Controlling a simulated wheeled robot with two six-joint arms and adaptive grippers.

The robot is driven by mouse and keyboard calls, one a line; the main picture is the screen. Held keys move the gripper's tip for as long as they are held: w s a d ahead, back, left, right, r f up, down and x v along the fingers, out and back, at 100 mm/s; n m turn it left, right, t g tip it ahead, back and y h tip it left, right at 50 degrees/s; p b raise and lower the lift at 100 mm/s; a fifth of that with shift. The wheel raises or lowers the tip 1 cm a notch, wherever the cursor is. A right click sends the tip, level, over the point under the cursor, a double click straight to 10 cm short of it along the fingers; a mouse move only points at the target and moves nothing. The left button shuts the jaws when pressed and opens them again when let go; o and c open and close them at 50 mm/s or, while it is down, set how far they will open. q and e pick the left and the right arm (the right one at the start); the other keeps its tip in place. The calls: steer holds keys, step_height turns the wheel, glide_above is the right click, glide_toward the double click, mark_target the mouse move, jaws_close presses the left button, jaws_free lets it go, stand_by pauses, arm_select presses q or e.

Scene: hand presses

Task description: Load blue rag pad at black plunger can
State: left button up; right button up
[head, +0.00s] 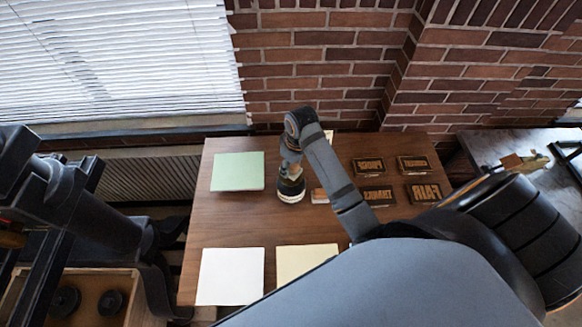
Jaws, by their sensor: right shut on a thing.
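My right arm reaches over the wooden table, and its wrist points down near the middle. My right gripper (290,185) is at the end of that wrist, right of the green pad and left of the type blocks. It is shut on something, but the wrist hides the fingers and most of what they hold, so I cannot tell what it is. I cannot make out a blue rag pad or a black plunger can. My left arm's dark links show at the left edge; its gripper is not in view.
The wooden table (225,222) bears a pale green pad (238,171), a white sheet (230,276), a cream sheet (305,260) and several lettered blocks, including FAIR (424,192). A wooden box (95,283) with dark round pieces is at lower left. A dark side table (490,145) stands right.

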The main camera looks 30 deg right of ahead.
steer(key=shift+r, duration=2.6)
